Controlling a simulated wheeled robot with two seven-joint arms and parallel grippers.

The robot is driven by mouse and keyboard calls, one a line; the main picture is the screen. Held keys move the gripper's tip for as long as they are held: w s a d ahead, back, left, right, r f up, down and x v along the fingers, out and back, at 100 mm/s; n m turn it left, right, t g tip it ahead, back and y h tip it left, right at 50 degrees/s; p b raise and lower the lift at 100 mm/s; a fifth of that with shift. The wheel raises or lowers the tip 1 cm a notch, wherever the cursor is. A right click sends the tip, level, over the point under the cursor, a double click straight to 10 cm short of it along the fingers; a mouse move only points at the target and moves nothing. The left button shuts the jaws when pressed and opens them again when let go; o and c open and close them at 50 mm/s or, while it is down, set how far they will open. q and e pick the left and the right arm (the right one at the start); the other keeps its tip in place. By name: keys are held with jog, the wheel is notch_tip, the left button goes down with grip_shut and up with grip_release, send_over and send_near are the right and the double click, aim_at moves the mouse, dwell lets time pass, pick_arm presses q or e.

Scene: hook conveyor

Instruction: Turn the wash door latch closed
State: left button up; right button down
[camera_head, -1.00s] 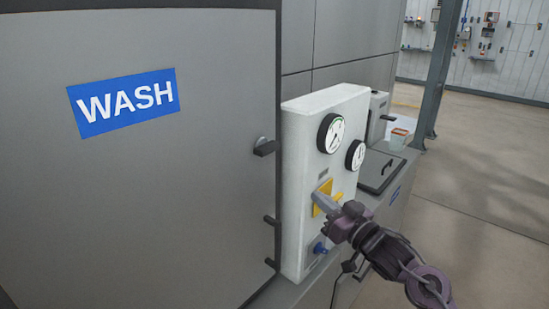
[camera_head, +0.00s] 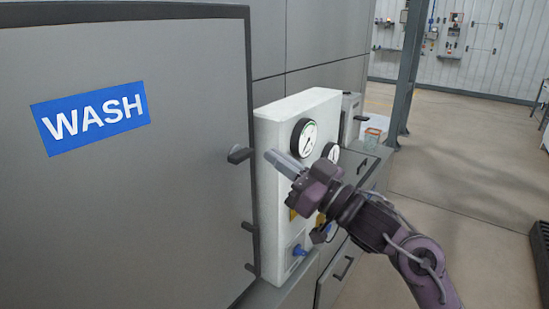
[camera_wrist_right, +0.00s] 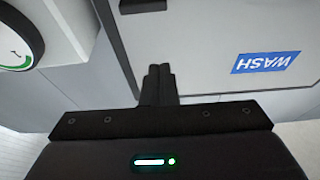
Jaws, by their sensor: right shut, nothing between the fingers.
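The grey wash door (camera_head: 120,215), with its blue WASH label (camera_head: 90,117), fills the left of the head view. Its dark latch (camera_head: 240,154) sits at the door's right edge, its handle lying about level. In the wrist view the latch (camera_wrist_right: 142,5) shows as a dark bar at the top edge, partly cut off. My right gripper (camera_head: 270,157) is shut and empty, its fingertips a short way right of the latch and apart from it. Its closed fingers (camera_wrist_right: 159,72) point towards the door in the wrist view. My left gripper is not in view.
A white gauge panel (camera_head: 272,200) stands right of the door, behind my right gripper, with gauges (camera_head: 304,138), a blue knob (camera_head: 299,250) and a yellow plate (camera_head: 293,214) partly hidden. Open floor (camera_head: 470,180) lies right.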

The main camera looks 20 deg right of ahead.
notch_tip(320, 180, up, 3)
jog(key=p, duration=0.4)
send_over(249, 155)
jog(key=s+a, duration=0.1)
jog(key=s, duration=0.2)
jog(key=shift+w+a+r, duration=0.1)
jog(key=shift+w, duration=0.05)
notch_tip(249, 155, down, 3)
jog(key=shift+f, duration=0.1)
jog(key=shift+s+d+f+p, duration=0.2)
jog(key=shift+f+p, duration=0.2)
jog(key=shift+f, duration=0.3)
jog(key=shift+w+a, duration=0.1)
